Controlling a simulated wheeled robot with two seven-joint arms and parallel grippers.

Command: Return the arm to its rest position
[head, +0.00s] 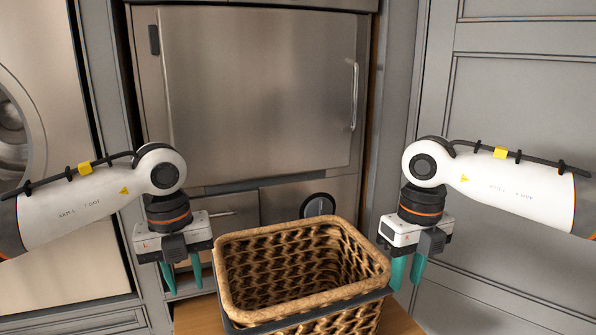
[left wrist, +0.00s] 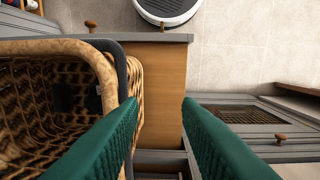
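My left gripper (head: 182,277) hangs pointing down just left of the wicker basket in the head view. Its two green fingers are apart, and in the left wrist view (left wrist: 160,101) nothing is between them. My right gripper (head: 408,271) hangs pointing down just right of the basket. Its green fingers look apart with nothing between them. Both arms come in from the sides with bent elbows.
A woven wicker basket (head: 300,301) stands between the grippers on a wooden-topped bench (head: 195,320); it also shows in the left wrist view (left wrist: 108,82). A steel-fronted appliance (head: 260,90) stands behind. Grey panelled doors (head: 520,100) are at right.

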